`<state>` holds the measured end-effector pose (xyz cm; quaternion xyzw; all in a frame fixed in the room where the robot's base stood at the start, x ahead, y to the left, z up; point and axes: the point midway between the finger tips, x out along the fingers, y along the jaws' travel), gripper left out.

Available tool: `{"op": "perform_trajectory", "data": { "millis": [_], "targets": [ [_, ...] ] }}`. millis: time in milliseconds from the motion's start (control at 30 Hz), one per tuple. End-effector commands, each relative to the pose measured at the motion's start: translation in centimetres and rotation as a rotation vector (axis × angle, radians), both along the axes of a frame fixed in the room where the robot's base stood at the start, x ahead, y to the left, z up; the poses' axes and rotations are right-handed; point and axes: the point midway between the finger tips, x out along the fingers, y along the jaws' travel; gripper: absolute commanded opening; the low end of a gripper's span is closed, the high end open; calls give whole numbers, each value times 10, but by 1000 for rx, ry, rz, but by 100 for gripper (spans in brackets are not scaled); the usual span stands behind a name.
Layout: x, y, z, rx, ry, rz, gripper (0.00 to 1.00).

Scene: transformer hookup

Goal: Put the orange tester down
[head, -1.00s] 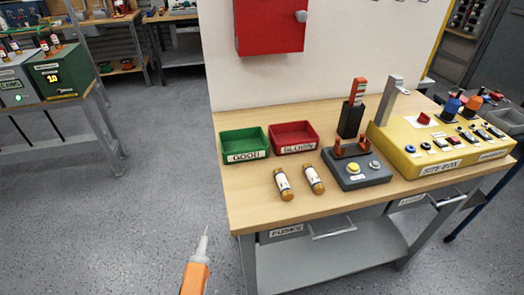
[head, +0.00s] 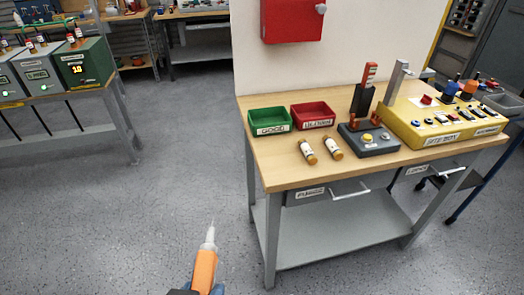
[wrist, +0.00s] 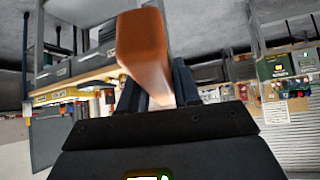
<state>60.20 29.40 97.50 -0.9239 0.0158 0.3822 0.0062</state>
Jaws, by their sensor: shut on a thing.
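The orange tester (head: 204,268) has an orange body and a pale pointed tip that points up. It shows at the bottom of the head view, over the open floor and left of the workbench (head: 350,165). In the wrist view the tester (wrist: 143,50) stands large between the fingers of my gripper (wrist: 160,90). My gripper is shut on it. The tester is apart from the bench.
On the bench stand a green bin (head: 269,121), a red bin (head: 313,115), two fuses (head: 320,149), a dark test block (head: 371,140) and a yellow box (head: 430,125). Bare wood lies along the bench's front left. A table with transformer boxes (head: 85,68) stands at the left. The floor between is clear.

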Motion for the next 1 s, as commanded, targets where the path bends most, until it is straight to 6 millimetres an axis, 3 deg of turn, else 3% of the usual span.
{"op": "perform_trajectory", "data": {
  "millis": [267,467,700,900,1000],
  "targets": [
    [41,-22,-36,-3,2,44,0],
    [85,-59,-84,-4,5,86,0],
    [136,-150,-161,-3,6,110,0],
    [152,-231,-205,-2,3,80,0],
    [154,-261,-217,-1,1,59,0]
  ]
}}
